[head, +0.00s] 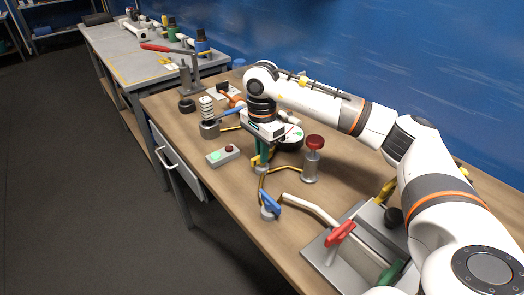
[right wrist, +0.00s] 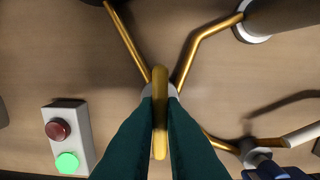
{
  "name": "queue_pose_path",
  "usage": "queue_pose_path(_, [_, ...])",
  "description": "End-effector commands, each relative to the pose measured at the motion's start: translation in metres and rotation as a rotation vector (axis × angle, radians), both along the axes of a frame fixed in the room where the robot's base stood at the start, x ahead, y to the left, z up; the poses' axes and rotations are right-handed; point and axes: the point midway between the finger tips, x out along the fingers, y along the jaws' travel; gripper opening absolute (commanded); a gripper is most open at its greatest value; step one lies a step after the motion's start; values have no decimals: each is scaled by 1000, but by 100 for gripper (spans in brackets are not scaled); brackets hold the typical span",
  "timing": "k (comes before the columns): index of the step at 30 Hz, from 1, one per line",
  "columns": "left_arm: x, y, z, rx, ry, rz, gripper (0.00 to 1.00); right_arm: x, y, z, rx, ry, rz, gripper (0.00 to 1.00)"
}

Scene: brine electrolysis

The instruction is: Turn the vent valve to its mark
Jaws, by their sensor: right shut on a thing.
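A valve with a yellow lever handle (right wrist: 160,148) stands where brass pipes meet on the wooden bench; I cannot read a label saying that it is the vent valve. My right gripper (right wrist: 160,100) is shut on this handle, with one dark green finger on each side. In the head view the right gripper (head: 262,157) points down over the valve body (head: 261,169), and its fingers hide most of the handle. The handle runs up and down in the right wrist view. I cannot make out a mark. My left gripper is not in view.
A button box (head: 222,155) with green and red buttons lies left of the valve. A post with a dark red knob (head: 314,143) stands to its right. A blue-handled valve (head: 270,203) and a red-handled fixture (head: 341,232) are nearer. A round gauge (head: 293,134) is behind.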

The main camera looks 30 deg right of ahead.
Motion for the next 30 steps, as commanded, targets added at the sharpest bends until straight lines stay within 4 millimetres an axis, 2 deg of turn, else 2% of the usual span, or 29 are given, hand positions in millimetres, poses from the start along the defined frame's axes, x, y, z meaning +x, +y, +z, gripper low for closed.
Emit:
queue_pose_path(1, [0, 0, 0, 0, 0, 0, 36, 1, 0, 1, 0, -4, 1, 0])
queue_pose_path(2, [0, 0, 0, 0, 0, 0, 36, 1, 0, 1, 0, -4, 1, 12])
queue_pose_path(3, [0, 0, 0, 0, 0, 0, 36, 1, 0, 1, 0, -4, 1, 19])
queue_pose_path(6, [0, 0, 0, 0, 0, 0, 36, 0, 0, 1, 0, -3, 1, 31])
queue_pose_path(13, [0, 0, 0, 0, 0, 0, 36, 0, 0, 1, 0, -1, 0, 31])
queue_pose_path(17, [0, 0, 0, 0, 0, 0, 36, 1, 0, 7, 0, -3, 0, 31])
queue_pose_path(20, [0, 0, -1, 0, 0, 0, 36, 1, 0, 22, 1, -6, 0, 31])
queue_pose_path(30, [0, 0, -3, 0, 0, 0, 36, 1, 0, 93, 1, -6, 0, 31])
